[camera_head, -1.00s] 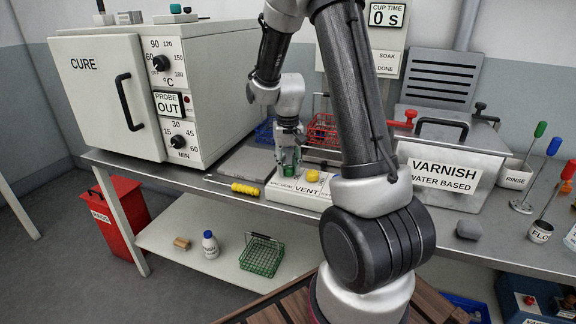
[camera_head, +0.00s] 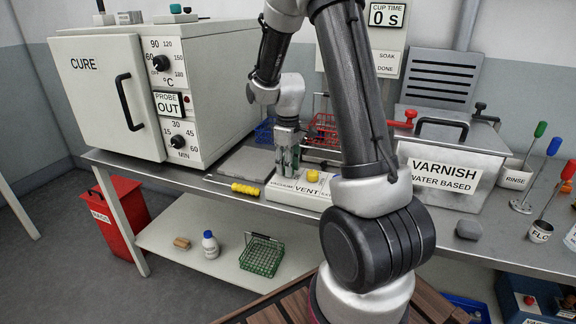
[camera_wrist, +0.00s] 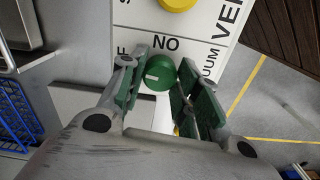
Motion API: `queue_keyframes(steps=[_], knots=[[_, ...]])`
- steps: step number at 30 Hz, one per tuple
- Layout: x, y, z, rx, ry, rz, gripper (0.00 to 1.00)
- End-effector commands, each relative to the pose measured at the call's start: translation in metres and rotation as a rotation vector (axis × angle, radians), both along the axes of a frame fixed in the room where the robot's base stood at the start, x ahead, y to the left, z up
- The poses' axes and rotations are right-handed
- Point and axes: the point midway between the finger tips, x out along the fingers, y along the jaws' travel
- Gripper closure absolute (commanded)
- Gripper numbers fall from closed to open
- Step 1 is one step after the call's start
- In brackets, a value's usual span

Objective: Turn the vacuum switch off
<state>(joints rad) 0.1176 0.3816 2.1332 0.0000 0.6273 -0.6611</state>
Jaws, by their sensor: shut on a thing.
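The vacuum switch, a green round knob (camera_wrist: 160,73) with a short white mark, sits on a white panel (camera_wrist: 205,40) in the wrist view. The white mark points roughly left there. My gripper (camera_wrist: 159,68) has its green-padded fingers on either side of the knob, shut on it. In the head view my gripper (camera_head: 287,166) reaches down at the left end of the white panel (camera_head: 282,187), marked VACUUM and VENT. The knob is hidden there behind the fingers.
A yellow knob (camera_head: 313,176) stands on the same panel, right of my gripper. A yellow-handled screwdriver (camera_head: 244,188) lies left of the panel. The red wire rack (camera_head: 322,132) and blue rack (camera_head: 265,131) stand behind. The varnish tank (camera_head: 445,176) is to the right.

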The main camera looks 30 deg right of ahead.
Motion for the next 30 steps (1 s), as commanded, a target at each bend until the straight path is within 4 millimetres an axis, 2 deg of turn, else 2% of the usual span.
queue_keyframes(steps=[9,25,26,29,30], knots=[[0.0009,-0.0002,0.0007,-0.001,-0.003,0.114,0.92],[0.0010,-0.0002,0.0008,-0.001,-0.003,0.136,0.92],[0.0010,-0.0002,0.0008,-0.001,-0.003,0.136,0.64],[0.0008,-0.0002,0.0006,-0.001,-0.003,0.136,0.46],[0.0008,-0.0001,0.0005,-0.001,-0.002,0.135,0.46]])
